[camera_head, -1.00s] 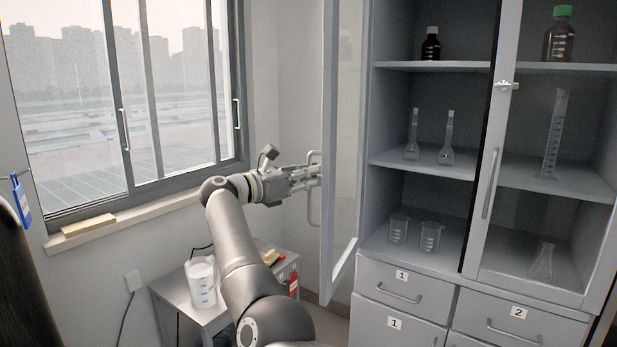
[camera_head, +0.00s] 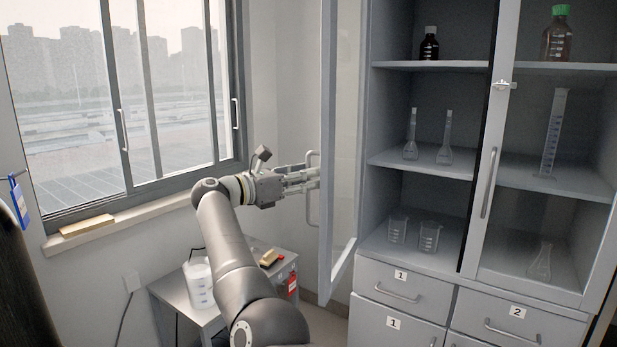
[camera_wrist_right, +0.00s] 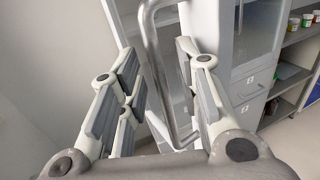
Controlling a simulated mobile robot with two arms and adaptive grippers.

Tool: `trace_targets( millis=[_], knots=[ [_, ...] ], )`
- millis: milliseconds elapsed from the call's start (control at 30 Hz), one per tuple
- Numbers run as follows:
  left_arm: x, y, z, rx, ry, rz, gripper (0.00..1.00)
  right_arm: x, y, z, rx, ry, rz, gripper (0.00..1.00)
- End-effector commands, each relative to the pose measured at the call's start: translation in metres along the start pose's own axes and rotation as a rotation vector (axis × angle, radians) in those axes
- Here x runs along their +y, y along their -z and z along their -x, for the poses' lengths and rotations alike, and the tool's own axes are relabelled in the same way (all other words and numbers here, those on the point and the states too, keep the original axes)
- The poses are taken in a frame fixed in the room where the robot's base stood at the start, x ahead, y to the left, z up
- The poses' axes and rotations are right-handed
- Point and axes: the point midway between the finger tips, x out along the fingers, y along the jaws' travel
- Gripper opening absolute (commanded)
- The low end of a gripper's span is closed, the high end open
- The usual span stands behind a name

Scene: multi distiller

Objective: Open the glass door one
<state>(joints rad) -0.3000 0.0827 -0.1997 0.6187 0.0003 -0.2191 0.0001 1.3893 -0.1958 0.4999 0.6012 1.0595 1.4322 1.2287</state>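The cabinet's left glass door (camera_head: 343,150) stands swung wide open, its edge toward me, in the head view. Its metal handle (camera_head: 312,215) is on the door's left side. My right gripper (camera_head: 310,178) is at that handle, with its fingers reaching toward the door. In the right wrist view the handle (camera_wrist_right: 153,50) runs between the two fingers of the right gripper (camera_wrist_right: 160,60). The fingers are spread, with gaps to the bar visible. My left gripper is in neither view.
The cabinet's right glass door (camera_head: 487,185) is closed. Open shelves hold a dark bottle (camera_head: 429,45), flasks and beakers (camera_head: 429,236). Numbered drawers (camera_head: 402,288) lie below.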

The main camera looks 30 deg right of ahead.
Motion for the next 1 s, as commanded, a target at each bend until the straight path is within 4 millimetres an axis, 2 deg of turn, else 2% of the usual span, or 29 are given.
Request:
trace_targets(
  millis=[200, 400, 600, 900, 1000],
  knots=[
    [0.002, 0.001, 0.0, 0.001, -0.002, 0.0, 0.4, 0.001, 0.0, 0.049, 0.0, -0.007, 0.002, 0.32],
    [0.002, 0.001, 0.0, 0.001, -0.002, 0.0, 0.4, 0.001, 0.0, 0.087, -0.001, -0.004, 0.002, 0.32],
    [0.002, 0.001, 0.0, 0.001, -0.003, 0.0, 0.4, 0.001, 0.0, 0.103, 0.0, -0.003, 0.001, 0.32],
    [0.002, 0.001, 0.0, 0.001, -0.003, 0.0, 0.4, 0.0, 0.0, 0.106, 0.0, -0.002, 0.001, 0.32],
    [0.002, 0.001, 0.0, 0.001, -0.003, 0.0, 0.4, 0.001, 0.003, 0.105, -0.006, -0.005, 0.01, 0.2]
  ],
)
